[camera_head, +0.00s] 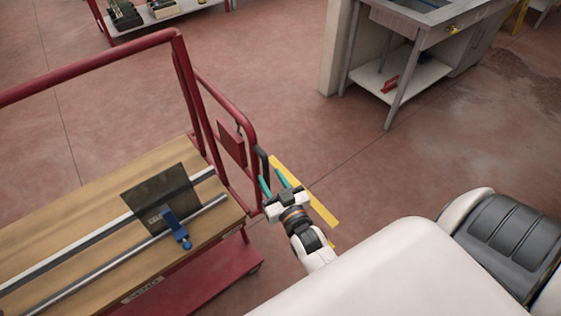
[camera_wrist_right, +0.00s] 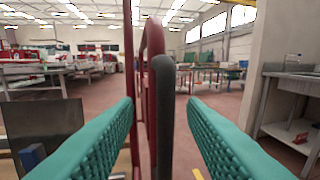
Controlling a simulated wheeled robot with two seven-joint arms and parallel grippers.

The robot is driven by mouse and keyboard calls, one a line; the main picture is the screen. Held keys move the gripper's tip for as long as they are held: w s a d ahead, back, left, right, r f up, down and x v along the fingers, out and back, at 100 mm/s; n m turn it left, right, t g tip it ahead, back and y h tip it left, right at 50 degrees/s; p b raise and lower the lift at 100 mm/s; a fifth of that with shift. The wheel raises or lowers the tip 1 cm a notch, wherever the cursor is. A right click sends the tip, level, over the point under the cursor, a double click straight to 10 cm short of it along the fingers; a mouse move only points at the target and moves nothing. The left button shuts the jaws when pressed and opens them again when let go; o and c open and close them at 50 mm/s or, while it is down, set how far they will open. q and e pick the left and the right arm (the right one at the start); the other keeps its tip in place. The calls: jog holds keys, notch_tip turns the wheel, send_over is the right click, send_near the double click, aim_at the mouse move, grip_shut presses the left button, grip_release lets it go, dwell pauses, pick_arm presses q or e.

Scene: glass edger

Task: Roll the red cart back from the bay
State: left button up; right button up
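The red cart (camera_head: 100,65) stands at the left in the head view, with a wooden deck (camera_head: 72,215) and a red tube frame. A black-sleeved handle (camera_head: 262,160) is on its right end; in the right wrist view the handle (camera_wrist_right: 162,115) stands upright between the fingers. My right gripper (camera_head: 269,172) is open at this handle, its teal fingers on either side with visible gaps. In the wrist view the right gripper (camera_wrist_right: 160,120) is not closed on anything. My left gripper is not in view.
A dark plate (camera_head: 160,190) and a blue clamp (camera_head: 178,232) sit on the cart's deck by metal rails. A yellow strip (camera_head: 305,190) lies on the floor beside my right gripper. A grey sink bench (camera_head: 410,35) stands at the upper right. Open floor lies between bench and cart.

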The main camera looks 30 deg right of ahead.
jog(key=s+a+b, duration=0.1)
jog(key=s, duration=0.5)
jog(key=shift+s, duration=0.2)
jog(key=shift+f, duration=0.1)
